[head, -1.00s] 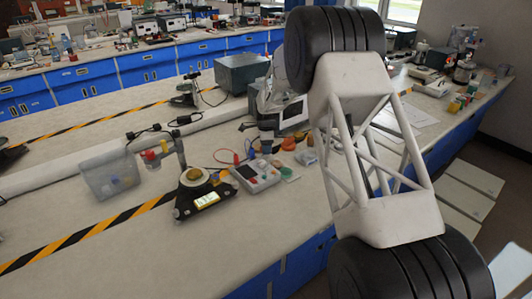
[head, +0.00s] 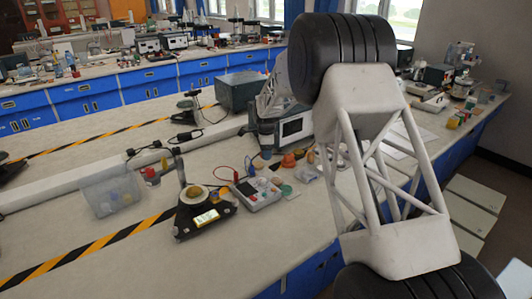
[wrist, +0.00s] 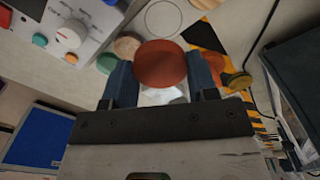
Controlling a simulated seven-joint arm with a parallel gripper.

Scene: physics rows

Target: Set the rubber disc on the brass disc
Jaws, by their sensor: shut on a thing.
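In the wrist view my gripper (wrist: 162,85) is shut on a reddish-brown disc (wrist: 160,64), held between its two blue fingers. I take it for the rubber disc, but the material is not certain. A yellowish disc (wrist: 238,82), possibly the brass one, lies to the right, apart from the held disc. In the head view my gripper (head: 266,153) is small, above the bench near the grey control box (head: 257,192). A tan-yellow disc (head: 194,193) sits on the black device with a lit display (head: 205,218); whether it is brass is unclear.
A green disc (wrist: 107,63), a tan disc (wrist: 127,46) and an orange disc (wrist: 212,62) lie close around the gripper. A clear bin (head: 110,193) stands left of the black device. The front left bench (head: 90,265) is mostly clear.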

